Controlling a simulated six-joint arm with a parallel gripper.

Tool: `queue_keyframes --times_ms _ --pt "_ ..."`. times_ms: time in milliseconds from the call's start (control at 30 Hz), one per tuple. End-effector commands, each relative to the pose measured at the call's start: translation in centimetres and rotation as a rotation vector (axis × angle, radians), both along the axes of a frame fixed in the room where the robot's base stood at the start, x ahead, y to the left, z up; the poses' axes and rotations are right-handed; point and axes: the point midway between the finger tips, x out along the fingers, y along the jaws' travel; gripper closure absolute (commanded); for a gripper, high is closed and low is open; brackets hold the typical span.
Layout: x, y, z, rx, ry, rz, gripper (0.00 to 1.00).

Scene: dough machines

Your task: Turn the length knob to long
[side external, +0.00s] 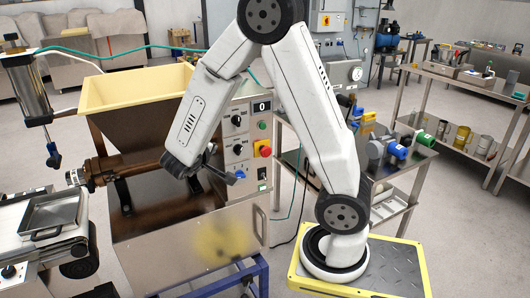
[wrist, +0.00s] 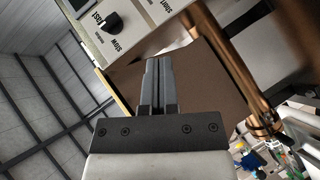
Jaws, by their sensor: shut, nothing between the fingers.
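The dough machine's control panel (side external: 250,145) carries several black knobs in a column; their labels are too small to read in the side view. In the wrist view, one black knob (wrist: 111,22) sits between labels that seem to read FAST and SLOW. My gripper (side external: 228,176) is beside the panel's lower left, near the lowest knob; contact cannot be told. In the wrist view my gripper (wrist: 157,62) has its fingers together and empty, apart from the visible knob.
A red emergency stop (side external: 265,150) and a display (side external: 262,106) are on the panel. A yellow-rimmed hopper (side external: 135,88) stands behind my arm. A copper-coloured pipe (wrist: 230,70) runs along the right in the wrist view. A metal tray (side external: 50,216) lies at the left.

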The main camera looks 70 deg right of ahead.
Motion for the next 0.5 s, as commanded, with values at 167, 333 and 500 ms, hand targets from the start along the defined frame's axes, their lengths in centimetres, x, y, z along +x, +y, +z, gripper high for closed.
queue_keyframes --times_ms 167,333,500 --pt "0.1 -0.8 -0.3 0.0 -0.001 -0.001 1.0" --pt "0.1 -2.3 -0.9 0.001 0.0 -0.002 1.0" --pt "0.3 -4.4 -1.7 0.001 0.0 -0.003 1.0"
